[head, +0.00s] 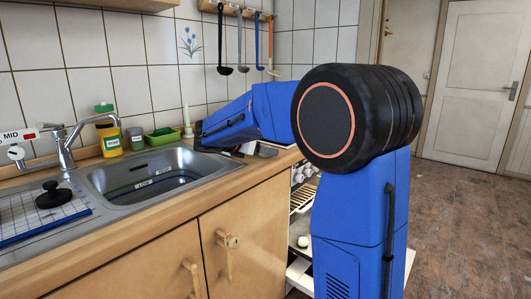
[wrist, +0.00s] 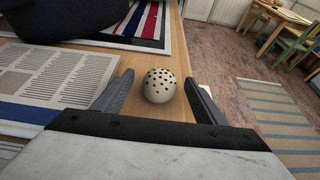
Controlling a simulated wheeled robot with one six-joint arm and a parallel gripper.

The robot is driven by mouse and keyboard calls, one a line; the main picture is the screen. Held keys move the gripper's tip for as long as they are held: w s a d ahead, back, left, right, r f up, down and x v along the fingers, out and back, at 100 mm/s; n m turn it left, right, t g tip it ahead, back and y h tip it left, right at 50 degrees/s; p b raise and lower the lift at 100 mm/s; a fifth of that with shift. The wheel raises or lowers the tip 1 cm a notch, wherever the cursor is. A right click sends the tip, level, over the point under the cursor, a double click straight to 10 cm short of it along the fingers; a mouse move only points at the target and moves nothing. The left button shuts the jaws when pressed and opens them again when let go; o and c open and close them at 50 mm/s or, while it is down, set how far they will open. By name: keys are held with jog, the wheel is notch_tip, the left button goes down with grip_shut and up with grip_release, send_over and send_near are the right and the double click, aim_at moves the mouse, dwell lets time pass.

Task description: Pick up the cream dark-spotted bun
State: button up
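The cream dark-spotted bun (wrist: 159,86) is a round, pale ball with dark dots in the middle of the wrist view. It rests on a wooden surface near its right edge. My gripper (wrist: 159,77) is open, with one finger to the left of the bun and one to the right. Gaps show between the bun and both fingers. In the head view my blue arm reaches over the far end of the counter, and I cannot make out the bun there.
A printed sheet (wrist: 68,75) lies left of the bun, and a striped cloth (wrist: 145,20) lies beyond it. A dark object (wrist: 65,20) stands at upper left. The head view shows a sink (head: 150,180), a yellow bottle (head: 108,132) and hanging utensils (head: 222,45).

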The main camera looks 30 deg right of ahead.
jog(key=c, duration=1)
notch_tip(320, 180, up, 10)
